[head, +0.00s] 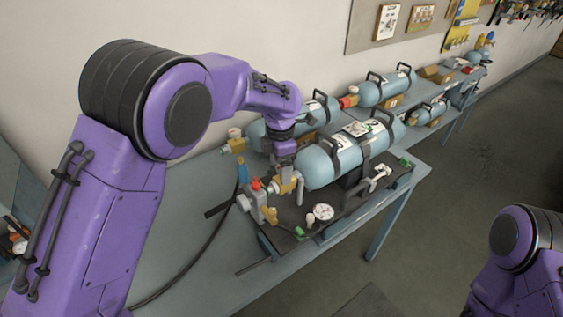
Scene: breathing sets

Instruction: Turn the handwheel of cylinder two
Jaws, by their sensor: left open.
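The nearest light-blue cylinder (318,166) lies on its side on a dark plate, with a label that seems to read 2. Its brass valve (288,187) points left toward a grey block with a red knob (256,184). My left gripper (285,176) is open and points down at this brass valve from above. The gripper and wrist cover the top of the valve, so I cannot make out its handwheel or tell whether the fingers touch it. My right arm shows at the lower right, with its gripper out of the picture.
A second cylinder (255,134) lies behind, partly hidden by my left arm. Another cylinder (385,90) lies farther back. A round gauge (323,211) sits at the dark plate's front. A black hose (215,250) crosses the bench (190,215). Open floor lies right.

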